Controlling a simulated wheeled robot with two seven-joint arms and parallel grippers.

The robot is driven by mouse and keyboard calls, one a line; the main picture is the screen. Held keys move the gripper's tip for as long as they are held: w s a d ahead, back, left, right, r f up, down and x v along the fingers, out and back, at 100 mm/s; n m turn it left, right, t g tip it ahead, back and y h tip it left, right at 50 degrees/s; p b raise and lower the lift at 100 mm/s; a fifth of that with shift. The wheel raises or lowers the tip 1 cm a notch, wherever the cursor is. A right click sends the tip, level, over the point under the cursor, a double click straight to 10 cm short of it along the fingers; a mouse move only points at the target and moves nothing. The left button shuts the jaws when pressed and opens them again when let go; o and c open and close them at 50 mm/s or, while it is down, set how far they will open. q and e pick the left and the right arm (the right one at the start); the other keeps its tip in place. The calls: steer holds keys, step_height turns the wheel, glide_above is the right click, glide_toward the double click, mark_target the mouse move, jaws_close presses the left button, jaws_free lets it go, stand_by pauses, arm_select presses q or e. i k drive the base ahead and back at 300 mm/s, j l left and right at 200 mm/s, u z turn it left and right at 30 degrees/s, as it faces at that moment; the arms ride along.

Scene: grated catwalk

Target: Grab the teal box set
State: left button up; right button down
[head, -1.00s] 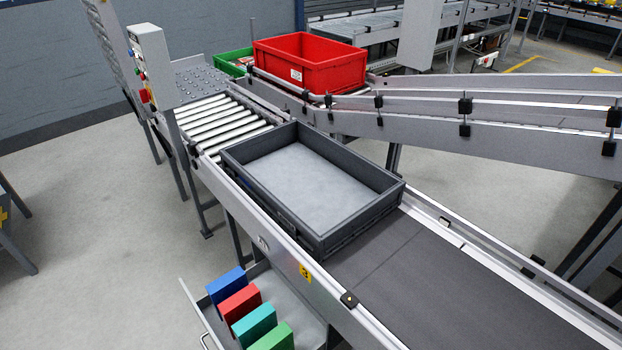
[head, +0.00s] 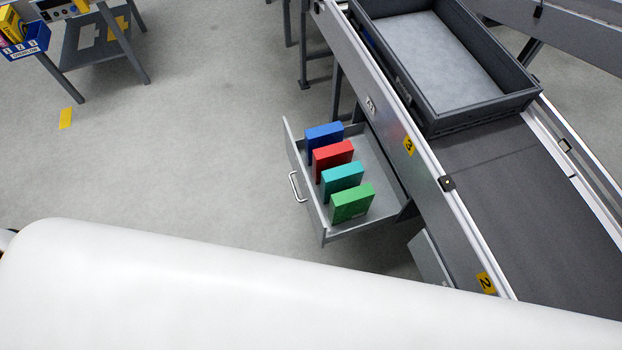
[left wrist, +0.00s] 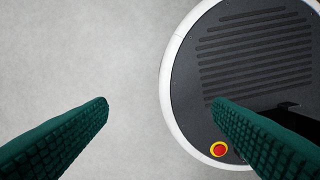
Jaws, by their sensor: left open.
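The teal box set (head: 342,180) stands upright in an open grey drawer (head: 323,232) under the conveyor, between a red box (head: 333,157) and a green box (head: 352,203). A blue box (head: 324,139) stands behind the red one. In the left wrist view my left gripper (left wrist: 161,103) is open and empty, its two dark green fingers wide apart over the floor. It is away from the boxes, which do not show in that view. My right gripper is in neither view.
The drawer has a handle (head: 297,187) on its left front. A grey tote (head: 480,115) sits empty on the conveyor belt (head: 520,195). A workbench with a blue bin (head: 27,43) stands at the upper left. The floor (head: 200,130) left of the drawer is clear.

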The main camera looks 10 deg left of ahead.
mark_target(348, 176)
steer(key=j+z, duration=0.35)
steer(key=k+j+z, duration=0.1)
steer(key=j+z, duration=0.2)
steer(key=j, duration=0.15)
steer(key=k+j+z, duration=0.1)
steer(key=j+z, duration=0.25)
steer(key=k+j+z, duration=0.15)
steer(key=j+z, duration=0.2)
